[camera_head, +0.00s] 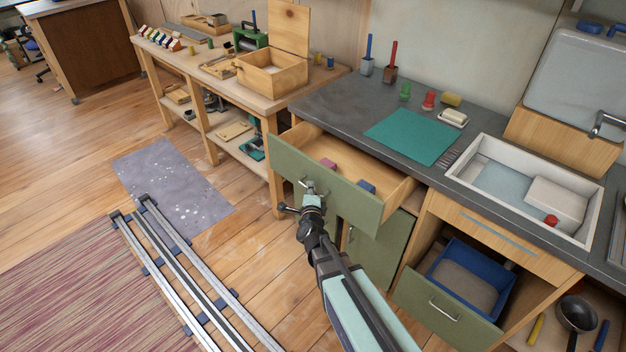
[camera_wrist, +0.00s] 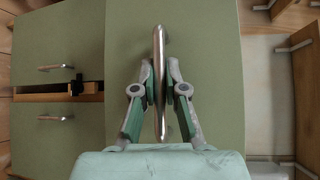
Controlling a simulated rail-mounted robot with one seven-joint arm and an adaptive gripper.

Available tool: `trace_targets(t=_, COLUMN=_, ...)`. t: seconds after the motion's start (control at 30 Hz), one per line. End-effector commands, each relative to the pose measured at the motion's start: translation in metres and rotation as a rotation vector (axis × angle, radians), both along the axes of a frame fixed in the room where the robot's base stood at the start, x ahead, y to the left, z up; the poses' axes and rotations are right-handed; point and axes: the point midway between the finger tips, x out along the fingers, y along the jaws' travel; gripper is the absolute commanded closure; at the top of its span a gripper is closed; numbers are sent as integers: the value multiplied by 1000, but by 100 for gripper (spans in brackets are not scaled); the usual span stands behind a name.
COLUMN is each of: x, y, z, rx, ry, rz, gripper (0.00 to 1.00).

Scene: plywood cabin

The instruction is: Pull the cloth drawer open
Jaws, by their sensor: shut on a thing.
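The cloth drawer (camera_head: 340,197) is the green-fronted wooden drawer under the counter's left end. It stands well out from the cabinet, with a pink folded cloth (camera_head: 328,164) and a blue one (camera_head: 366,187) inside. My gripper (camera_head: 311,190) is at its front, shut on the metal bar handle (camera_wrist: 160,85). In the wrist view the two fingers (camera_wrist: 160,88) press on the handle from both sides, and the green drawer front (camera_wrist: 215,60) lies behind it. The gripper and forearm cover part of the front in the head view.
A second drawer (camera_head: 446,305) with a blue bin stands open at the lower right. A green cupboard door (camera_head: 375,250) is below the cloth drawer. The workbench (camera_head: 225,100) stands to the left. Rails (camera_head: 185,275) run along the floor. The counter (camera_head: 345,105) holds a teal mat (camera_head: 410,135).

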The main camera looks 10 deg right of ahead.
Motion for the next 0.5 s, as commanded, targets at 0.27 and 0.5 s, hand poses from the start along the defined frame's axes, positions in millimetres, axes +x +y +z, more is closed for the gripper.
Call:
trace_targets(t=0.27, x=-26, y=33, z=1, rx=0, ry=1, rz=-2, gripper=100)
trace_targets(t=0.5, x=-33, y=43, z=0, rx=-1, ry=0, rz=-4, gripper=100)
